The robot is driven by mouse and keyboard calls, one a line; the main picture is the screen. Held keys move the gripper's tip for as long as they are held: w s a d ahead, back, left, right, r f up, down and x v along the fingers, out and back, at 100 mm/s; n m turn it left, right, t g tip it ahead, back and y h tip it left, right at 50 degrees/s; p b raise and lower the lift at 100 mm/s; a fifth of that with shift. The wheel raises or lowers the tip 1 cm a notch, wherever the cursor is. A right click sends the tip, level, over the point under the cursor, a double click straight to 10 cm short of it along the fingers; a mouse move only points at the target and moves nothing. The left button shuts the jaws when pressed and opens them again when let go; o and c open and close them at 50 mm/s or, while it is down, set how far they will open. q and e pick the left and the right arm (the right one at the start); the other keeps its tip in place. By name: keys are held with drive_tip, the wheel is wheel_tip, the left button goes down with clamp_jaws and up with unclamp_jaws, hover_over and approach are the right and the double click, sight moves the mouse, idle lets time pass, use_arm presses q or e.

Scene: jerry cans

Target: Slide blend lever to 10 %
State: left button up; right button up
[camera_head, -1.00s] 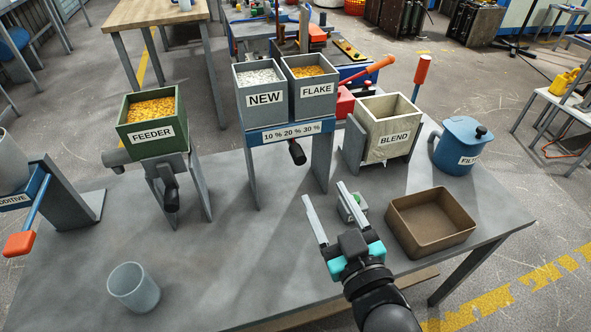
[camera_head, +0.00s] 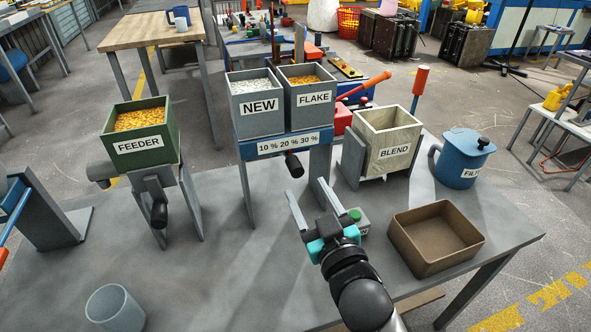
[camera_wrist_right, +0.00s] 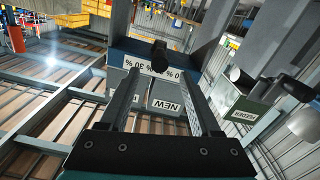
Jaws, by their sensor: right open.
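The blend lever, with a black knob (camera_head: 293,164), sticks out below the scale plate marked 10 % 20 % 30 % (camera_head: 288,143). The knob stands under the right part of the 20 % mark, near the gap before 30 %. Above it are the NEW bin (camera_head: 257,107) and the FLAKE bin (camera_head: 311,97). My right gripper (camera_head: 306,193) is open and empty, just in front of and below the knob. In the right wrist view the knob (camera_wrist_right: 159,52) shows beyond the fingertips, between their lines. My left gripper is not in view.
A green-buttoned box (camera_head: 357,221) sits right beside my right gripper. The brown tray (camera_head: 426,262), BLEND box (camera_head: 385,152) and blue FILTER jug (camera_head: 459,160) stand to the right. The FEEDER (camera_head: 140,159) and a clear cup (camera_head: 115,308) are to the left.

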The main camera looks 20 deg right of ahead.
sight(300, 179)
drive_tip(key=w+b, duration=0.1)
drive_tip(key=w, duration=0.5)
drive_tip(key=shift+w+a, duration=0.1)
drive_tip(key=shift+w, duration=0.3)
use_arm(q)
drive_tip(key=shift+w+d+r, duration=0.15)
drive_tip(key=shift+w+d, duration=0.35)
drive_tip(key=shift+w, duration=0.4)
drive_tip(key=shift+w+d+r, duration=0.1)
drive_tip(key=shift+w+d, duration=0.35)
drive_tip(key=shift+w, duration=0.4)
use_arm(e)
drive_tip(key=shift+w, duration=0.6)
clamp_jaws()
